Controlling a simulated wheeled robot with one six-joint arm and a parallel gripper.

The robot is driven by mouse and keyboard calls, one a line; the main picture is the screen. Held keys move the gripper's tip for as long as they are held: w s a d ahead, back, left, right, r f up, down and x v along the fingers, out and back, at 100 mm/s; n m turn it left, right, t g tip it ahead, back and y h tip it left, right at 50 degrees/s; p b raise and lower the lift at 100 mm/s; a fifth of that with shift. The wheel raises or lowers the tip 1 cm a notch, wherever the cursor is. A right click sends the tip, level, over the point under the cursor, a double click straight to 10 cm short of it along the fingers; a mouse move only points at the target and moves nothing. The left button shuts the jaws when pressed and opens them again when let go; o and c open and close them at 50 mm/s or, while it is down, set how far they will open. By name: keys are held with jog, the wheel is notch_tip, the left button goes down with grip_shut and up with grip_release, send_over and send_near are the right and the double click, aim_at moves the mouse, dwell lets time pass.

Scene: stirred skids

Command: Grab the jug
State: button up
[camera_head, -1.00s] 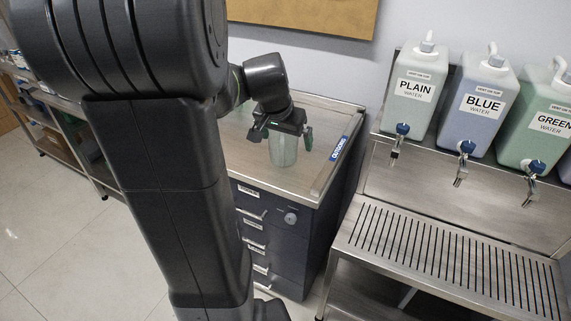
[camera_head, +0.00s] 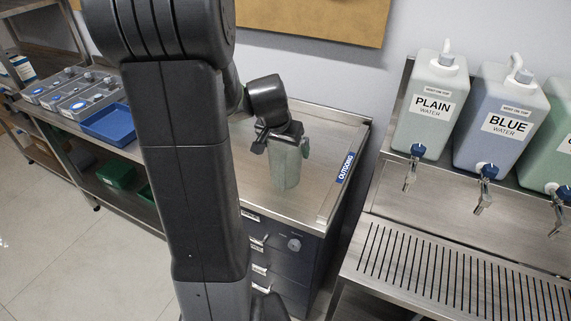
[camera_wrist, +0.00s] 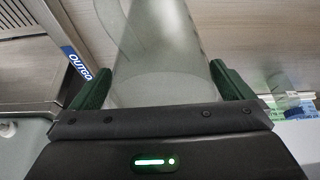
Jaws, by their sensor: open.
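The jug (camera_head: 285,168) is a clear, greenish, tall vessel standing upright on the steel-topped cabinet (camera_head: 250,187) with the OUTGOING label. My gripper (camera_head: 281,143) is at the jug's upper part in the head view. In the wrist view the jug (camera_wrist: 158,50) lies between the two green fingers of my gripper (camera_wrist: 155,85), one on each side. The fingers are open; a small gap shows on the right, and contact on the left cannot be told. The jug's handle, if any, is not visible.
Right of the cabinet, PLAIN (camera_head: 431,103) and BLUE (camera_head: 500,115) water containers with taps stand above a slotted drip tray (camera_head: 455,270). On the left, a shelf holds a blue tray (camera_head: 108,124) and grey boxes (camera_head: 75,90). The cabinet top around the jug is mostly clear.

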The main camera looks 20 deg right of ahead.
jog(key=shift+d+f, duration=0.1)
jog(key=shift+f, duration=0.1)
jog(key=c, duration=1.1)
